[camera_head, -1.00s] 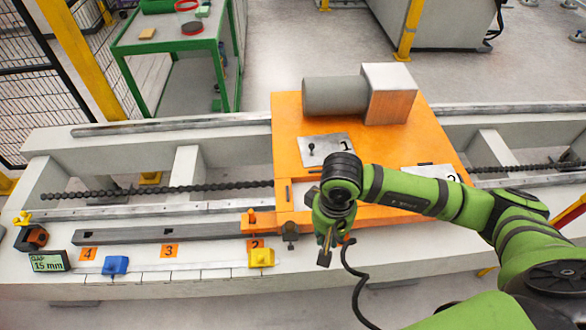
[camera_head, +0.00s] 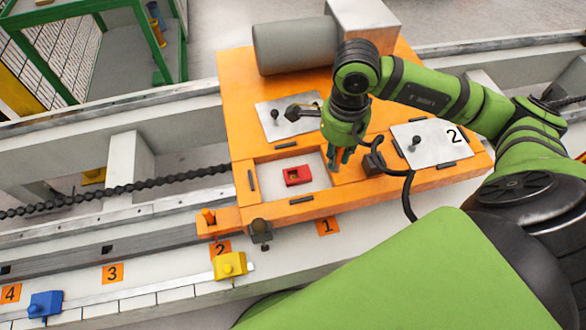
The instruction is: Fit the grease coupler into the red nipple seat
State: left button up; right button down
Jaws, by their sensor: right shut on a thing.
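The red nipple seat (camera_head: 298,176) is a small red block with an opening in its top. It sits in a pale recess in the orange carriage deck. My right gripper (camera_head: 340,157) is above the deck, to the right of and slightly behind the seat in the picture, apart from it. It is shut on the grease coupler, which is mostly hidden by the gripper and hard to make out. A black hose (camera_head: 408,195) hangs in a curve beside the gripper. My left gripper is not in view.
Two light plates with black knobs lie on the deck, one (camera_head: 268,124) behind the recess and plate 2 (camera_head: 440,146) to the right. A yellow block (camera_head: 229,265) and a blue block (camera_head: 44,305) sit on the front rail.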

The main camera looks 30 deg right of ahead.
jog(key=d+f+m+b, duration=0.1)
jog(key=f+m+b, duration=0.1)
jog(key=m, duration=0.3)
send_over(293, 178)
notch_tip(293, 178, down, 6)
jog(key=shift+f, duration=0.25)
notch_tip(293, 178, down, 4)
jog(key=shift+r, duration=0.1)
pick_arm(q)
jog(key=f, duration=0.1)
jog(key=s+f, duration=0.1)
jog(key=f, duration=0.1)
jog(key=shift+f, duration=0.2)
pick_arm(e)
jog(key=shift+w, duration=0.1)
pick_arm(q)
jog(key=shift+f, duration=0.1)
pick_arm(e)
jog(key=shift+f, duration=0.2)
jog(key=c, duration=1.1)
grip_release()
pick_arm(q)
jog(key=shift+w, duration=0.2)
